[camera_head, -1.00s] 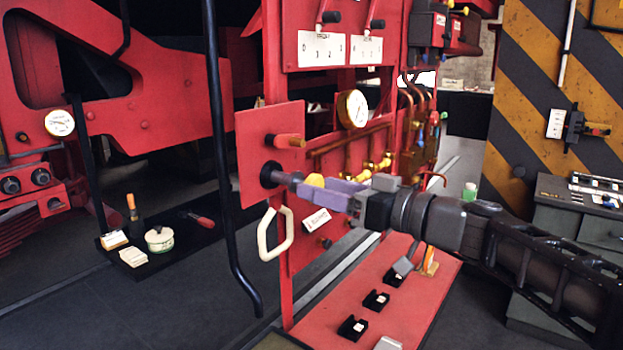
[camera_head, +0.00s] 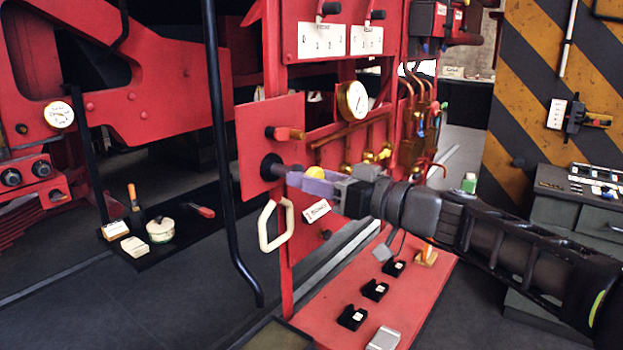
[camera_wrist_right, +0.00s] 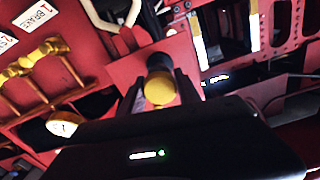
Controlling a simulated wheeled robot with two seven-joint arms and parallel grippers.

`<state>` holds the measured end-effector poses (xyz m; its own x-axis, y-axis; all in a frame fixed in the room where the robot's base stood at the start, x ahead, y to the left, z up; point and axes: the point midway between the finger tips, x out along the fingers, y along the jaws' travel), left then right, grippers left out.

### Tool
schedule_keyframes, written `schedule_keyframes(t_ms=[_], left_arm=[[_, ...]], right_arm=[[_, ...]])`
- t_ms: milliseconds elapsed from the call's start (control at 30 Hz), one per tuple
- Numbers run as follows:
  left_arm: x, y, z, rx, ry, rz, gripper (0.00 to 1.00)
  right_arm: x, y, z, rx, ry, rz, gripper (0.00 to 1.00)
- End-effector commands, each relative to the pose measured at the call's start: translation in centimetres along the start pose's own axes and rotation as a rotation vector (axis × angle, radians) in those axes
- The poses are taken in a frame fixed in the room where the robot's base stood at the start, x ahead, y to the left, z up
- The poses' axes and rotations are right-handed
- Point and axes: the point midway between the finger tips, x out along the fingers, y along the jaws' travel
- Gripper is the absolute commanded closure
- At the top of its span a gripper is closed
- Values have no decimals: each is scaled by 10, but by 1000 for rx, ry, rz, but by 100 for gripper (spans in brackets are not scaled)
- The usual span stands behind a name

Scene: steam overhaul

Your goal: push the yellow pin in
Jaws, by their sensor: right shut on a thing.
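The yellow pin (camera_head: 325,171) sticks out of a dark round socket (camera_head: 270,167) on a red square plate. Its yellow round head also shows in the right wrist view (camera_wrist_right: 159,90), facing the camera in front of the dark socket. My right gripper (camera_head: 300,181), with lavender fingers, reaches in from the right and is shut on the pin. In the right wrist view its dark fingers stand on either side of the yellow head. The fingers partly hide the pin's shaft, so I cannot tell its depth. My left gripper is not in view.
A black upright rod (camera_head: 226,170) stands left of the plate. A pressure gauge (camera_head: 353,100) and copper pipes lie behind. A red bench (camera_head: 335,290) with black holders is below.

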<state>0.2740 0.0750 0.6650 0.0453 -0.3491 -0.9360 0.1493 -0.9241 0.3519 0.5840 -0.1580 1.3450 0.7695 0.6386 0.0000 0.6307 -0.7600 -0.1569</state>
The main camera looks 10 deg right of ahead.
Motion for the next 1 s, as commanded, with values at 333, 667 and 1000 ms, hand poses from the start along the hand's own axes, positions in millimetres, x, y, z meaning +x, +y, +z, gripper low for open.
schedule_keyframes(t_ms=[333, 667, 1000], left_arm=[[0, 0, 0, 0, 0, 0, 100], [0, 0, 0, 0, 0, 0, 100], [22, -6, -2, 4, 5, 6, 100]], right_arm=[[0, 0, 0, 0, 0, 0, 100], [0, 0, 0, 0, 0, 0, 100], [39, 1, 6, -3, -2, -1, 100]])
